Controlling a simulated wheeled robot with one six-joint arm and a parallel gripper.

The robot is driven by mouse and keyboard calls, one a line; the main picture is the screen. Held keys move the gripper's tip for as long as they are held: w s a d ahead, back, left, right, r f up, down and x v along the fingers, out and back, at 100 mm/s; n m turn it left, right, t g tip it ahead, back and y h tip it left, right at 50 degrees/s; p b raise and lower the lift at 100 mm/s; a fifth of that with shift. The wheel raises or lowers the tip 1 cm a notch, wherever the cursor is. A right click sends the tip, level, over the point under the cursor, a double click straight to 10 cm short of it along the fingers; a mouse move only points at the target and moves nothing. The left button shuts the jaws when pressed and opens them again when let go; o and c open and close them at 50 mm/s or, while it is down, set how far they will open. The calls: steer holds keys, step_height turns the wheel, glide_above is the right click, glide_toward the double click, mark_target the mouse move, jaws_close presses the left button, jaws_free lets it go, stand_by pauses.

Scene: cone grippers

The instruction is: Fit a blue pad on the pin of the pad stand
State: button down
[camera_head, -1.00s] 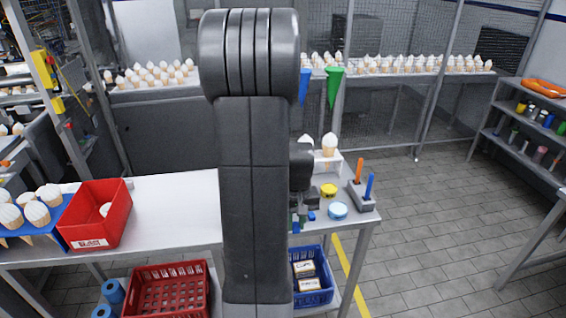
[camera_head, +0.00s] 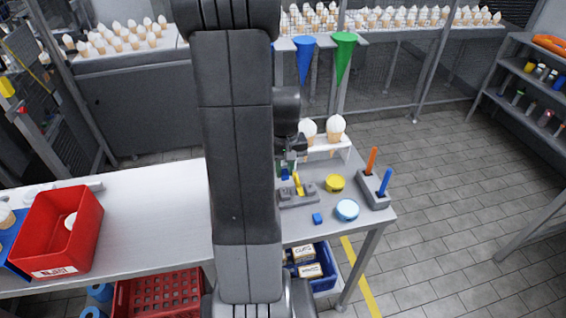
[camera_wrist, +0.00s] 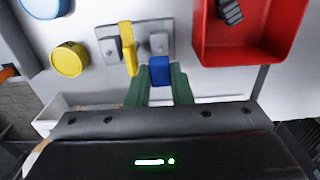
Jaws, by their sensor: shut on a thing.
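My gripper (camera_wrist: 166,86) has green fingers shut on a small blue pad (camera_wrist: 160,71). Both also show small beside my arm in the head view, the gripper (camera_head: 287,163) and the held pad (camera_head: 285,173). The pad stand (camera_wrist: 108,48) is a grey plate on the table, just beyond the held pad in the wrist view. A yellow piece (camera_wrist: 128,48) stands at its left post. The right post or pin (camera_wrist: 159,42) looks bare and lies just past the pad, with a gap visible.
A yellow tin (camera_head: 335,183), a blue tin (camera_head: 347,210) and a grey holder (camera_head: 371,192) with orange and blue sticks stand right of the stand. Cones (camera_head: 336,130) stand behind.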

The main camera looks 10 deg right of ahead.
mark_target(284, 189)
steer(key=shift+f+b, duration=1.55)
steer(key=shift+f, duration=0.25)
steer(key=shift+s+f+b, duration=0.1)
steer(key=shift+f+b, duration=1.1)
steer(key=shift+f, duration=0.2)
stand_by(1.3)
steer(key=c, duration=1.2)
jaws_free()
steer(key=shift+c, duration=0.4)
steer(key=shift+o, duration=1.2)
steer(key=shift+a, duration=0.1)
steer(key=shift+r, duration=0.15)
steer(key=shift+c, duration=0.2)
